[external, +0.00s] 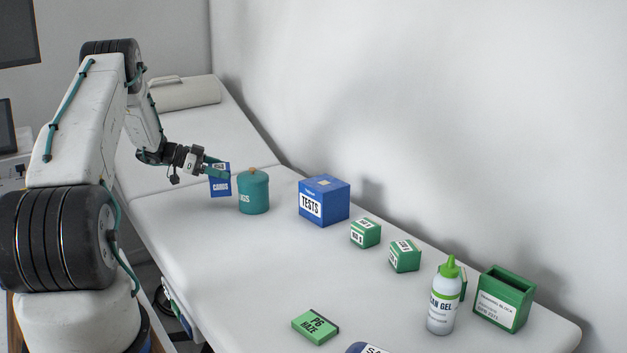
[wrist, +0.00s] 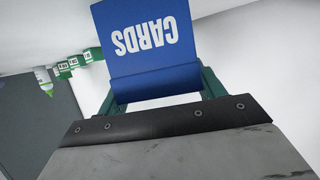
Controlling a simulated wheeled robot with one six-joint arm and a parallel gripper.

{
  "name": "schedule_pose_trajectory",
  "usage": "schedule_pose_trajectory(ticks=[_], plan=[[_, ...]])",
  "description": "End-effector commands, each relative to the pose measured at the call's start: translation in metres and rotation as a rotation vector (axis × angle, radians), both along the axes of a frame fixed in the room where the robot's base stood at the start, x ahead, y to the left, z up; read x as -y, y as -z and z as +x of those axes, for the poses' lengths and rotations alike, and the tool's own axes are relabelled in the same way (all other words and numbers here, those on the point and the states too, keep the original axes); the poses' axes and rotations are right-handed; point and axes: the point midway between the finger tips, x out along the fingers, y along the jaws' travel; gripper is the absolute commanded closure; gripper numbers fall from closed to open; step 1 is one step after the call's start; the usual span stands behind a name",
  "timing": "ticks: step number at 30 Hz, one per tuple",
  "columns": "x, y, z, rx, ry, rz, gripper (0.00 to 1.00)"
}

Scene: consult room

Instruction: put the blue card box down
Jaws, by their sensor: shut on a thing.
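The blue card box (external: 220,184), with white CARDS lettering, is held at the end of my arm in the external view. My gripper (external: 217,168) is shut on it near its top. In the wrist view the card box (wrist: 150,50) fills the upper middle with its lettering upside down, between the green fingers of my gripper (wrist: 158,90).
The teal canister (external: 253,194) stands close on the right. A blue TESTS box (external: 324,203), small green boxes (external: 366,233), a gel bottle (external: 443,300) and a green block holder (external: 504,300) line the white couch (external: 250,275). A flat green box (external: 315,324) lies in front. The couch's middle is clear.

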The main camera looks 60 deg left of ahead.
Motion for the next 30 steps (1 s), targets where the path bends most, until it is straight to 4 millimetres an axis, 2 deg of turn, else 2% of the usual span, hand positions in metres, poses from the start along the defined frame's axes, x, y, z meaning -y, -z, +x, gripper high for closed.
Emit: schedule_pose_trajectory(ticks=[1,6,12,21,27,30], plan=[[-0.008,0.003,0.011,0.002,0.002,0.003,0.6],[-0.033,0.006,0.042,0.002,0.002,0.002,0.6],[-0.053,0.009,0.065,0.002,0.0,0.003,0.6],[-0.061,0.009,0.076,0.002,0.001,0.001,0.6],[-0.061,0.04,0.075,0.001,0.0,-0.001,0.6],[-0.061,0.044,0.075,0.001,-0.001,0.001,0.6]])
